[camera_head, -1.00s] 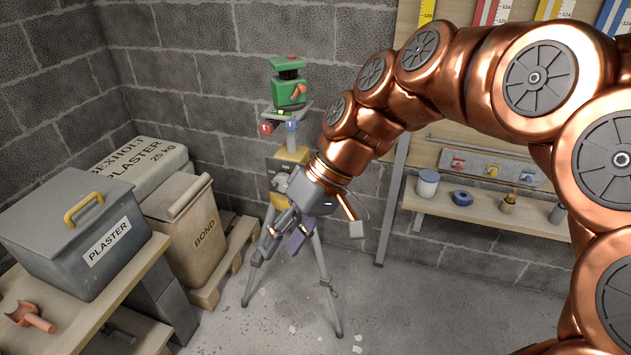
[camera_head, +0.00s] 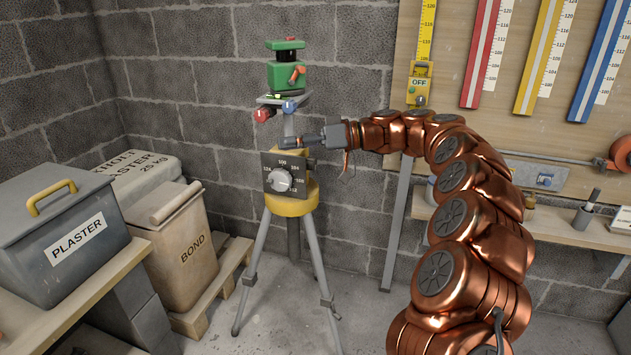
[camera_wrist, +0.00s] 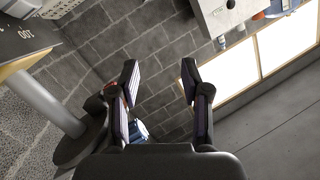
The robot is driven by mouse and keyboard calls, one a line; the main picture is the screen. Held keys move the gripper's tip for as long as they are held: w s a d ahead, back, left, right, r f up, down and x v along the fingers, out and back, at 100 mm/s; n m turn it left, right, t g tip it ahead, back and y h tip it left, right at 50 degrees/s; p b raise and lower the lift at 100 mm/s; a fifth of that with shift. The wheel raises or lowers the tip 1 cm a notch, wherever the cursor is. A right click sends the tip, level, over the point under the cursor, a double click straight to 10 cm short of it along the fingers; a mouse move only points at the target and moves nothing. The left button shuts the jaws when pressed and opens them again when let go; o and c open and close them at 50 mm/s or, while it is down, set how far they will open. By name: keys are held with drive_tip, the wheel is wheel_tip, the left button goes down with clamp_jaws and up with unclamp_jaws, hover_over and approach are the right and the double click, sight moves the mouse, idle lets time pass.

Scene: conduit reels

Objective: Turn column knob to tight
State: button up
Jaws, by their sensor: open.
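The tripod's yellow collar (camera_head: 290,206) carries a dark square plate with number marks. A round light-grey knob (camera_head: 279,180) sits on its front. I cannot read a tight mark. My gripper (camera_head: 285,142) reaches in from the right, level, just above and apart from the plate, by the thin column below the green instrument. Its fingers look thin from the side here. In the wrist view my gripper (camera_wrist: 158,82) is open with nothing between its fingers. A numbered dark plate (camera_wrist: 22,38) shows at the upper left there; the knob is not visible.
The green instrument (camera_head: 286,76) stands above my gripper, with a red knob (camera_head: 262,114) and a blue knob (camera_head: 289,107) under it. A bond sack (camera_head: 195,245) and plaster box (camera_head: 60,225) stand left. A shelf (camera_head: 565,228) is at the right.

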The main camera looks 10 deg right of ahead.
sight(315, 165)
drive_tip(key=w+d+f+n+t+b, duration=0.1)
drive_tip(key=w+d+f+t+b, duration=0.2)
drive_tip(key=w+d+f+b, duration=0.25)
drive_tip(key=w+d+f+n+t+b, duration=0.15)
drive_tip(key=w+d+f, duration=0.25)
drive_tip(key=d+f, duration=0.4)
drive_tip(key=shift+m+t, duration=0.35)
drive_tip(key=shift+t, duration=0.1)
drive_tip(key=shift+r+b+x, duration=0.1)
drive_tip(key=shift+b+x, duration=0.45)
drive_tip(key=shift+x, duration=1.05)
drive_tip(key=shift+r+b+x, duration=0.15)
drive_tip(key=shift+b+x, duration=0.4)
drive_tip(key=shift+x, duration=1.05)
drive_tip(key=shift+w+d, duration=0.1)
drive_tip(key=shift+w, duration=0.05)
drive_tip(key=shift+c, duration=0.4)
drive_tip(key=c, duration=0.8)
